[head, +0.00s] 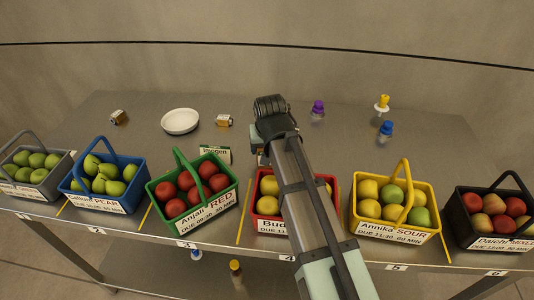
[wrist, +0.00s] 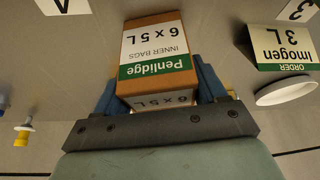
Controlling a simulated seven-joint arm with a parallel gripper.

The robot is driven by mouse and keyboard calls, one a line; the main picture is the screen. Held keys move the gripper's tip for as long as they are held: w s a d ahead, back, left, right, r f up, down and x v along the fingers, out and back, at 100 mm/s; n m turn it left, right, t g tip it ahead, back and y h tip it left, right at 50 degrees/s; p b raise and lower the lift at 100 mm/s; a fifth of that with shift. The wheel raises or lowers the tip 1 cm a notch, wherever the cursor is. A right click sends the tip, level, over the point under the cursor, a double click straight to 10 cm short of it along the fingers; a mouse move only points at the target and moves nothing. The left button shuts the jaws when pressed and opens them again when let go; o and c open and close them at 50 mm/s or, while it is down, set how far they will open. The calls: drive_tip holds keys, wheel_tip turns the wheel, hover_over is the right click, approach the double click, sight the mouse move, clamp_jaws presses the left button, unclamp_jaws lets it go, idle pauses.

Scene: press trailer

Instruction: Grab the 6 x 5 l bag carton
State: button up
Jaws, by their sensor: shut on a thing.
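The 6 x 5 L bag carton (wrist: 158,45) is a brown box with a white and green label reading "Penlidge inner bags 6 x 5 L". In the wrist view it sits between the two blue fingers of my gripper (wrist: 158,85), which is shut on it. The label reads upside down there. Whether the carton touches the table is not clear. In the head view my arm covers the fingers and most or all of the carton.
Fruit baskets line the front edge, including a green one (head: 163,190) and a yellow one (head: 432,188).

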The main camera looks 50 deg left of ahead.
drive_tip(key=c, duration=0.4)
drive_tip(key=shift+c, duration=0.2)
